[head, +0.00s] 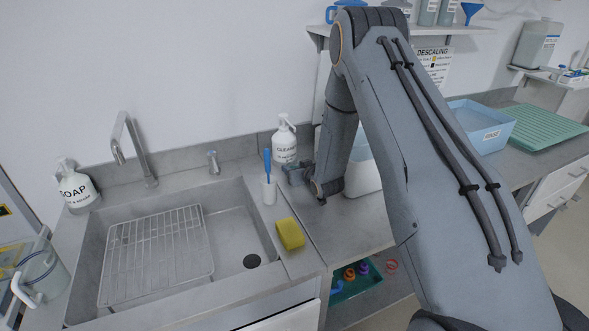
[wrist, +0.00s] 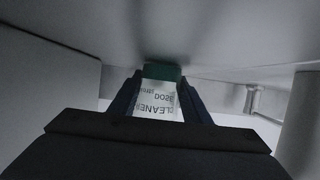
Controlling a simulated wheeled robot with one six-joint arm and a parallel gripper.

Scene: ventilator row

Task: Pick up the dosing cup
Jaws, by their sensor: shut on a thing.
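In the head view the cup cannot be made out. My arm reaches down to the counter, its end beside the white cleaner bottle (head: 285,145). Whether the cup touches a surface cannot be told.
A sink (head: 232,235) with a wire rack (head: 160,255) lies left. A white holder (head: 268,190) with a blue-handled brush and a yellow sponge (head: 290,234) stand by its right edge. A blue rinse tub (head: 480,125) and green drying mat (head: 538,127) are right.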

